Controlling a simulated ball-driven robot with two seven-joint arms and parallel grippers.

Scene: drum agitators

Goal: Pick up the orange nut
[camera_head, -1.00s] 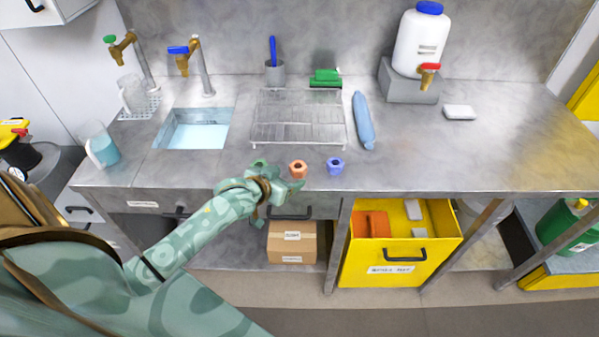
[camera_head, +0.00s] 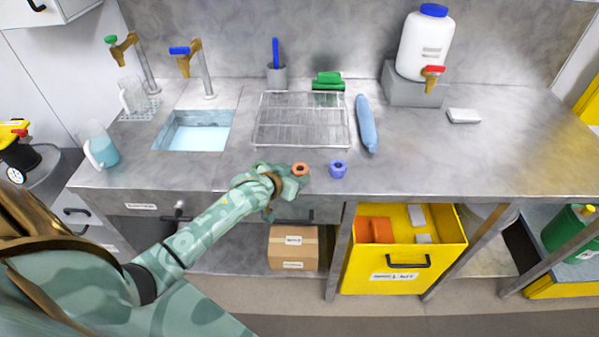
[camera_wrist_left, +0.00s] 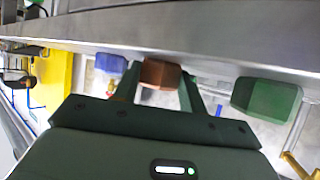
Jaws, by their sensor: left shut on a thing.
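The orange nut (camera_head: 300,169) is at the front of the steel counter in the head view. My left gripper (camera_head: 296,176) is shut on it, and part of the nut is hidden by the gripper. In the left wrist view the orange nut (camera_wrist_left: 160,74) sits between the two fingers (camera_wrist_left: 158,88). A blue-violet nut (camera_head: 338,169) stands just to the right; it also shows in the left wrist view (camera_wrist_left: 111,63). A green nut (camera_wrist_left: 266,98) shows on the other side in the left wrist view and is mostly hidden in the head view. My right gripper is not in view.
A wire rack (camera_head: 301,121) lies behind the nuts, with a blue bottle-like object (camera_head: 366,123) to its right. A sink (camera_head: 195,132) is at the left. A yellow bin (camera_head: 403,267) stands under the counter. The counter right of the blue-violet nut is clear.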

